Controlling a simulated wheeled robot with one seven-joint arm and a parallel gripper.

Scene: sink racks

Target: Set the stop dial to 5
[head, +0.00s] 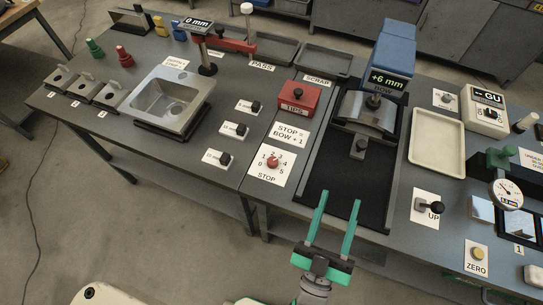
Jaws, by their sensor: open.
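The stop dial (272,162) is a small red knob on a white card marked 0 to 5 with the word STOP below. The 0 is at its lower left and the 5 at its lower right. The knob's pointing direction is too small to tell. My gripper (339,200) has two teal fingers, spread apart and empty. It is over the near edge of the black mat, to the right of and nearer than the dial, not touching it.
A card (291,133) reading STOP = BOW + 1 lies behind the dial. A red box (297,97) stands farther back. A grey clamp-like fixture (364,112) stands on the black mat (338,180), by a +6 mm display (388,79). A black-knobbed UP lever (434,207) is at right.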

